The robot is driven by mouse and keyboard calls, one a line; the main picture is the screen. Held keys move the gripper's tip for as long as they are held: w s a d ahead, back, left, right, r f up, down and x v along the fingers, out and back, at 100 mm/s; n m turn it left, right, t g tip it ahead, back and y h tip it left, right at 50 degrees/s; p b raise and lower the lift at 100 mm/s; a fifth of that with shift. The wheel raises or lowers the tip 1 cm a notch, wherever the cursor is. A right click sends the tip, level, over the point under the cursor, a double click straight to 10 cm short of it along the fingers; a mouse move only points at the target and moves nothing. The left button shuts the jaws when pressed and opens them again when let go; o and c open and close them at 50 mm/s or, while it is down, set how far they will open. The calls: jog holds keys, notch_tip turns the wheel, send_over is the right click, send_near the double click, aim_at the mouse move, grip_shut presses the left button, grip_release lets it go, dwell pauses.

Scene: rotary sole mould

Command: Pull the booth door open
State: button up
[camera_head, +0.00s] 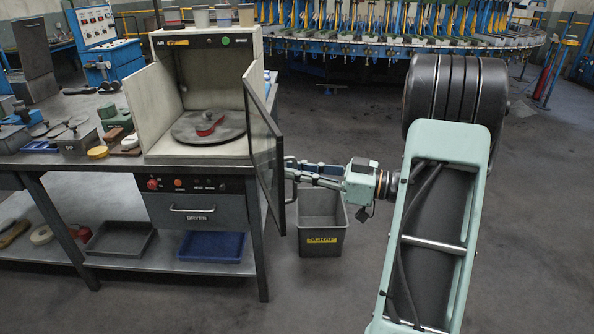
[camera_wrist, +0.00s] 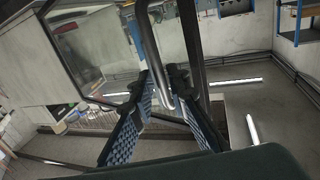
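The booth door (camera_head: 264,150) is a dark-framed glass panel at the right side of the pale booth (camera_head: 205,85). It stands swung outward, and the booth front is open. My gripper (camera_head: 293,168) is at the door's outer side, at its handle. In the wrist view the grey bar handle (camera_wrist: 151,48) runs down between my two blue-padded fingers (camera_wrist: 164,82), with the dark fingertips close against it on both sides. The glass door (camera_wrist: 95,50) fills the upper left of that view. The exact finger contact is partly hidden in the head view.
A round plate with a red sole-shaped piece (camera_head: 208,123) sits inside the booth. A grey scrap bin (camera_head: 321,225) stands on the floor below my gripper. The bench (camera_head: 60,161) holds several small items at left. The floor at right is clear toward the carousel (camera_head: 400,48).

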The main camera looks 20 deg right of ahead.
jog(key=v, duration=1.2)
